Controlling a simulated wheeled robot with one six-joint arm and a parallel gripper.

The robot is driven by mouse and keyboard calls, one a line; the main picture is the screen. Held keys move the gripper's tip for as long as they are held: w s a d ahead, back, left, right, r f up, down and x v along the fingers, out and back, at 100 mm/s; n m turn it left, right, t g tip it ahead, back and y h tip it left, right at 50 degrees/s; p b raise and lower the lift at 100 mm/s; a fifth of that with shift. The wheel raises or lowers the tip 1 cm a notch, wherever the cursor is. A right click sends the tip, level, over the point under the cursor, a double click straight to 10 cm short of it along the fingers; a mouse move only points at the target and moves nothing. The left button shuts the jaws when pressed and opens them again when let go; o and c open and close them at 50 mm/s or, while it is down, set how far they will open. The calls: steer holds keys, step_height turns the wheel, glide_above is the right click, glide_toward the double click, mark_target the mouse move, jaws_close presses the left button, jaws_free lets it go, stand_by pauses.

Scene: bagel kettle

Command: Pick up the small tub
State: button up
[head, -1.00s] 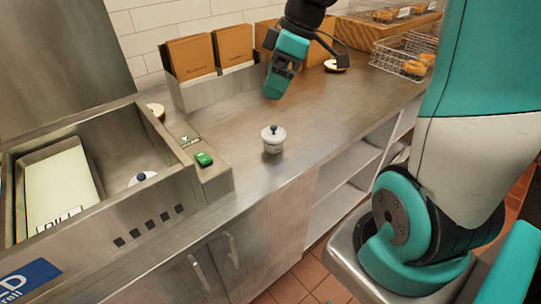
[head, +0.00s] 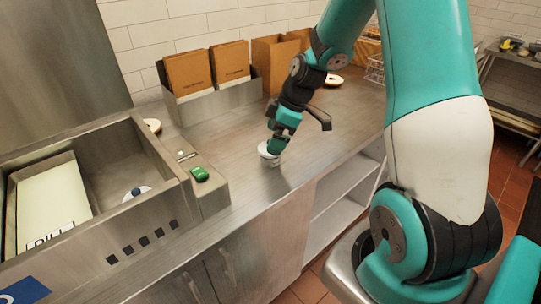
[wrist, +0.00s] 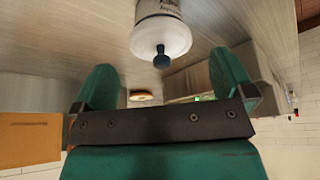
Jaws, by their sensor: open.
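The small tub (head: 268,155) is white with a dark blue knob on its lid and stands upright on the steel counter. In the head view my gripper (head: 281,146) points down at it and hides part of its top and right side. The tub also shows in the wrist view (wrist: 161,36), knob towards me, ahead of and between the lines of the two open fingers (wrist: 164,76). The fingers look empty and do not appear to enclose the tub. A similar lidded tub (head: 137,192) sits in the sunken basin at left.
A steel rack (head: 215,103) with brown folders stands behind, beside brown paper bags (head: 273,62).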

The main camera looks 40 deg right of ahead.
steer(key=p+x, duration=0.1)
steer(key=x, duration=0.4)
steer(key=shift+s, duration=0.1)
steer(key=c, duration=1)
